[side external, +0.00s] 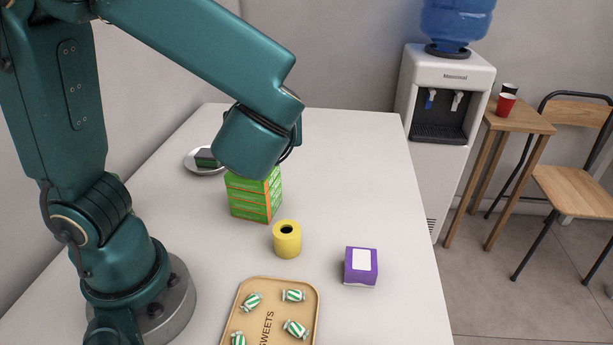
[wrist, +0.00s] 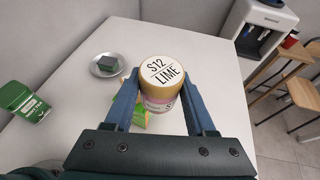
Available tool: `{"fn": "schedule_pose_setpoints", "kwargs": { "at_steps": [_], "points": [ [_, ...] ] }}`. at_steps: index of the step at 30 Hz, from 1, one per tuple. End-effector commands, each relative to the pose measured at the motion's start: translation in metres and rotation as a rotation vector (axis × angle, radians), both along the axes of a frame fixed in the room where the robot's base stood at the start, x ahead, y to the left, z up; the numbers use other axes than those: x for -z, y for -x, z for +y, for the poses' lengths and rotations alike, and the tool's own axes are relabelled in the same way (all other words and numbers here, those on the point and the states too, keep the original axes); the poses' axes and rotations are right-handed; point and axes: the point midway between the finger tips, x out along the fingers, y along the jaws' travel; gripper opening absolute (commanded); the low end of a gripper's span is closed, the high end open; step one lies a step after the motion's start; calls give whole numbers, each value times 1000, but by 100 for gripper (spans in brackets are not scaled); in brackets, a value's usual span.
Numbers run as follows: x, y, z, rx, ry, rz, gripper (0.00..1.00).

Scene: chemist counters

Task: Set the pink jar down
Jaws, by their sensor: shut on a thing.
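In the wrist view, my gripper (wrist: 159,92) is shut on the pink jar (wrist: 158,103). The jar has a gold-rimmed lid with a white label reading "S12 LIME" and a pale pink side. In the side view, my arm hides the fingers and the jar. I cannot tell how far the jar is above the white counter (side external: 350,170).
Stacked green boxes (side external: 254,200) stand just below my wrist. Nearby are a yellow cylinder (side external: 287,242), a purple box (side external: 361,267), a sweets tray (side external: 313,322) and a plate (side external: 190,163) with a dark green block (side external: 206,158). The counter's far right is clear.

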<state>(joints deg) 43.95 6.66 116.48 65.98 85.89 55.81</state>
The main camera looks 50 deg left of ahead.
Motion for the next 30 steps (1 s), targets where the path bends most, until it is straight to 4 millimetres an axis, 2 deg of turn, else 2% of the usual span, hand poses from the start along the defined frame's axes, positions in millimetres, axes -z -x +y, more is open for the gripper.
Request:
{"fn": "schedule_pose_setpoints", "kwargs": {
  "at_steps": [8, 14, 21, 27, 30],
  "points": [
    [38, 30, -7, -440, -4, 3, 0],
    [65, 63, -21, -892, -6, 3, 0],
    [85, 115, -56, -1569, -8, 4, 0],
    [82, 148, -100, -2068, -6, 1, 0],
    [77, 155, -122, -2268, -4, -2, 0]
  ]
}}
